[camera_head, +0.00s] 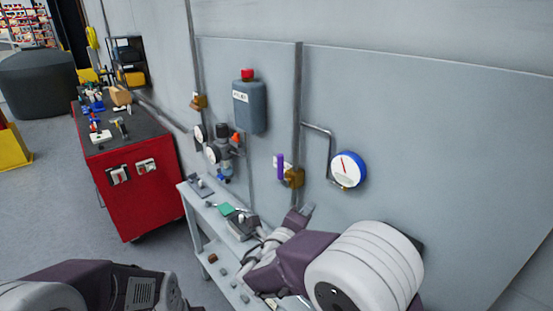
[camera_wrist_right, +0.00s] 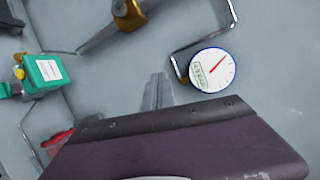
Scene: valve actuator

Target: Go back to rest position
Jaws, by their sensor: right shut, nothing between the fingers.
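My right gripper (camera_head: 306,209) is shut and empty, in front of the grey wall panel. It stands below the brass valve (camera_head: 294,177) with the purple handle (camera_head: 281,166), and it looks apart from both. In the right wrist view its shut fingers (camera_wrist_right: 158,90) point at bare panel, left of the round gauge (camera_wrist_right: 211,69). The brass valve body (camera_wrist_right: 128,14) shows at the top of that view. My left arm enters at the lower left of the head view, and its gripper is out of frame.
The blue-rimmed gauge (camera_head: 348,170) and its pipe are on the wall to the right. A grey cart (camera_head: 208,222) with a green item (camera_head: 226,209) stands under my right arm. A red tool cabinet (camera_head: 140,197) stands left. Grey floor (camera_head: 60,200) is open beyond it.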

